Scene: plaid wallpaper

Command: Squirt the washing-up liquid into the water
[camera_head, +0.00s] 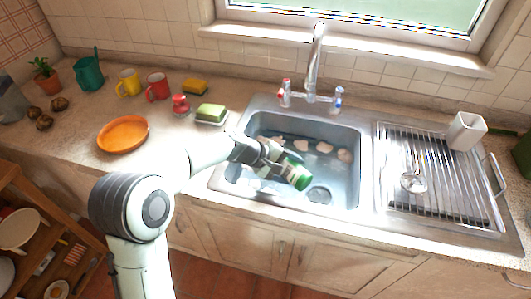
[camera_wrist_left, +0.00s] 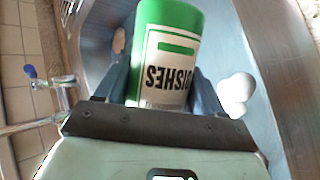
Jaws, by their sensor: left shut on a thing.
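The washing-up liquid (camera_head: 298,174) is a green bottle with a white label, held tilted over the sink. In the left wrist view the bottle (camera_wrist_left: 166,55) shows its label reading "DISHES" upside down, between the two fingers. My left gripper (camera_head: 273,160) is shut on it; it also shows in the left wrist view (camera_wrist_left: 160,80). The sink (camera_head: 366,170) is a metal basin with water (camera_head: 267,190) and several pale lumps in it. The bottle's nozzle is not clearly seen. My right gripper is not in view.
The tap (camera_head: 316,60) stands behind the sink. A draining rack (camera_head: 440,180) with a white holder (camera_head: 466,131) is at the right.

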